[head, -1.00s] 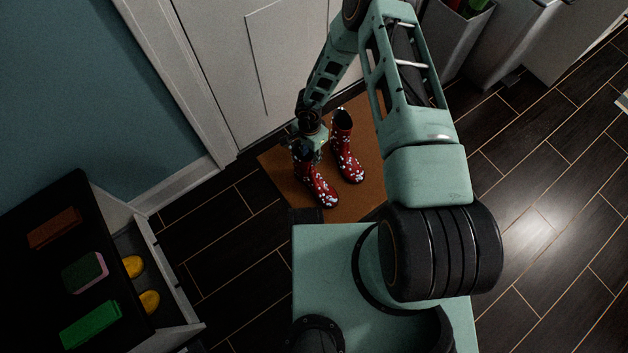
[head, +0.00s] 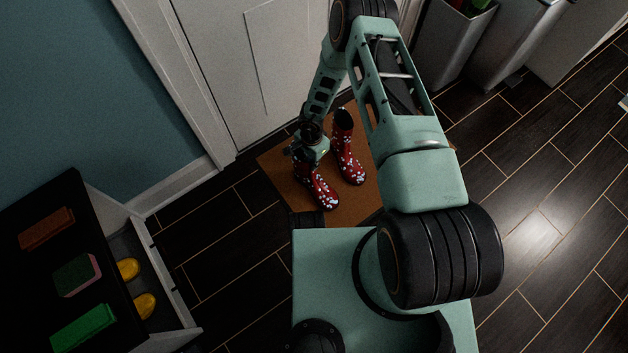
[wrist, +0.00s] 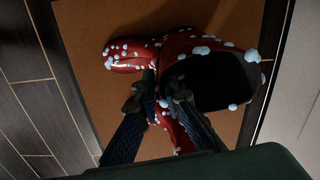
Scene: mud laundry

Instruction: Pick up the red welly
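The red welly (head: 319,187), with white spots and a dark opening, stands on the brown mat at the left of a pair. My gripper (head: 305,159) is at its top and hides part of the shaft. In the wrist view the welly (wrist: 128,56) has its toe to the left and its dark opening to the right. There my gripper (wrist: 163,88) has its fingertips close together at the opening's front rim. One finger is at the inner side and one at the outer side, and the rim appears pinched between them. The second welly (head: 345,152) stands close on the right.
The brown mat (head: 280,168) lies before the white door (head: 285,55). A dark-topped cabinet (head: 106,243) with an open drawer holding yellow items (head: 128,268) is at lower left. Grey bins (head: 449,42) stand at upper right. The tiled floor (head: 545,190) at right is clear.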

